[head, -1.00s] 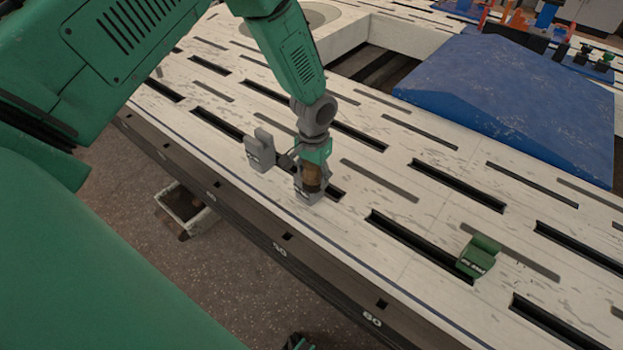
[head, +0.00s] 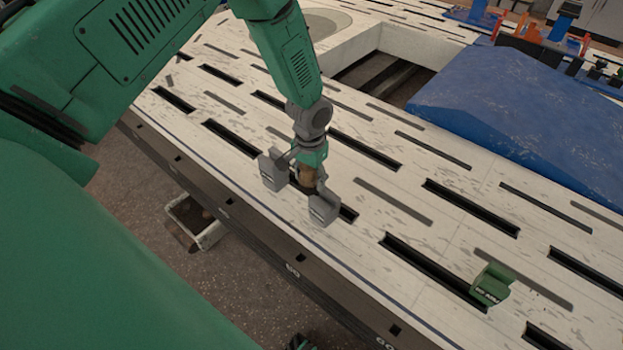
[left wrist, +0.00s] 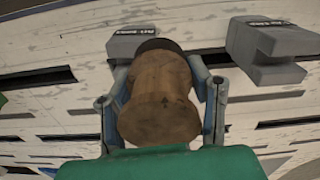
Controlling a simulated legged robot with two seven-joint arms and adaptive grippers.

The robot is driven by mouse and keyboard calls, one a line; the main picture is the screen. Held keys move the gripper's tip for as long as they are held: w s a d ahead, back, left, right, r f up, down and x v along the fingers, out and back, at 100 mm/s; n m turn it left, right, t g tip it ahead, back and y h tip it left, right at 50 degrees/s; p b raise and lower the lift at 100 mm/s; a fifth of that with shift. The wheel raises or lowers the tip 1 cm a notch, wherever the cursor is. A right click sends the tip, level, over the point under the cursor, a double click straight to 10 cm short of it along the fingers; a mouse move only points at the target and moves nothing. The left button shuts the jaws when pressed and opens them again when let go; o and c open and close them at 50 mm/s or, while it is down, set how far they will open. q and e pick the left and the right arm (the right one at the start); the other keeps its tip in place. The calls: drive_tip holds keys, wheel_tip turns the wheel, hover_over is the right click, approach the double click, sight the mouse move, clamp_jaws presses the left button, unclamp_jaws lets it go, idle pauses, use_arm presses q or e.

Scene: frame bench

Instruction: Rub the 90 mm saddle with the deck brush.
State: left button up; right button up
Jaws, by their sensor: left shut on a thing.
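My left gripper (head: 308,171) is shut on the brown wooden handle of the deck brush (head: 307,182). In the left wrist view the handle (left wrist: 160,95) sits between both fingers, with a dark part at its far end; the bristles are hidden. Two grey saddles stand on the bench close to the brush, one at its left (head: 272,172) and one in front at its right (head: 323,209). The wrist view shows a grey saddle (left wrist: 126,42) behind the handle and another (left wrist: 270,55) at right. Their size marks are too small to read, and contact with the brush cannot be told. My right gripper is out of view.
A green saddle (head: 491,284) stands farther right on the slotted pale bench (head: 440,235). A blue cover (head: 530,125) lies at the back right, beside a rectangular opening (head: 385,78). A small crate (head: 212,236) is on the floor below the front edge.

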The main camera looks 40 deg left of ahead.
sight(311, 169)
use_arm(q)
drive_tip(key=r+p, duration=0.2)
drive_tip(key=r, duration=0.1)
drive_tip(key=shift+d+r+p, duration=0.2)
drive_tip(key=shift+r+p, duration=0.1)
drive_tip(key=shift+p, duration=0.1)
drive_tip(key=shift+r+p, duration=0.7)
drive_tip(key=shift+a+r, duration=0.15)
